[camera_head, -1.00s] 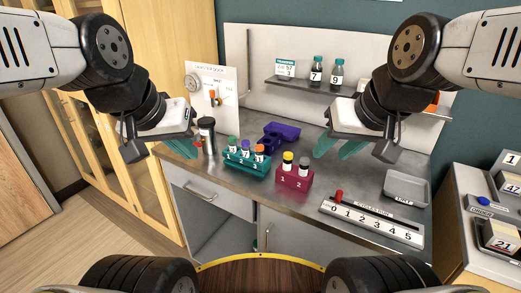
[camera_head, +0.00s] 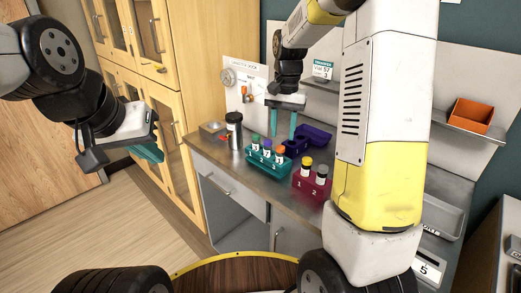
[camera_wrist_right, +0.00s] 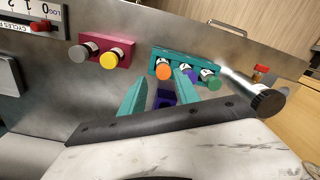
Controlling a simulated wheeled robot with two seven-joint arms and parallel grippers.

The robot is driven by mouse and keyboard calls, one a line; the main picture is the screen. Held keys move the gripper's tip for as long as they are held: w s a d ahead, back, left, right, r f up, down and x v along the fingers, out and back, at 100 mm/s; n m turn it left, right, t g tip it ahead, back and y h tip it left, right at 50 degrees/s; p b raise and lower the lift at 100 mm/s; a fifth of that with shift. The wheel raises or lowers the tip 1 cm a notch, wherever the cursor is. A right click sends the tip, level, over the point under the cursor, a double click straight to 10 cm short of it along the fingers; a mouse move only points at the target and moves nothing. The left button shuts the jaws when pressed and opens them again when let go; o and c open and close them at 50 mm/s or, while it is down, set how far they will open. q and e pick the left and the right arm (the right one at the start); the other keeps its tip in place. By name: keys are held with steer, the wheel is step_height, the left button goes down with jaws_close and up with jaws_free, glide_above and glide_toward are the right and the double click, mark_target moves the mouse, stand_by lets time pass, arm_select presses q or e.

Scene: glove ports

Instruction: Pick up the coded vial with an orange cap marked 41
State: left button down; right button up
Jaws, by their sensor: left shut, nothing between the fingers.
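An orange-capped vial (camera_head: 280,152) stands upright in the slot marked 3 of a teal rack (camera_head: 256,162); I cannot read a 41 on it. Its orange cap also shows in the right wrist view (camera_wrist_right: 163,71), just beyond my fingertips. A purple-capped vial (camera_head: 267,147) and a green-capped vial (camera_head: 256,142) stand in the same rack. My right gripper (camera_head: 282,134) is open and empty, fingers pointing down, above and behind the rack; it also shows in the right wrist view (camera_wrist_right: 160,80). My left gripper (camera_head: 150,152) is shut and empty, left of the bench.
A maroon rack (camera_head: 308,187) holds a yellow-capped and a dark-capped vial right of the teal rack. A purple holder (camera_head: 313,138) lies behind. A dark-lidded jar (camera_head: 234,130) stands left. An orange bin (camera_head: 471,115) sits on the shelf. My right arm hides the bench's right part.

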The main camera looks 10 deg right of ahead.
mark_target(281, 147)
steer(key=shift+w+a+f, duration=0.15)
steer(key=shift+w+f, duration=0.2)
steer(key=shift+f, duration=0.1)
steer(key=shift+a+f, duration=0.1)
steer(key=shift+f, duration=0.25)
steer(key=f, duration=0.7)
steer(key=shift+w, duration=0.2)
steer(key=shift+c, duration=0.2)
jaws_close()
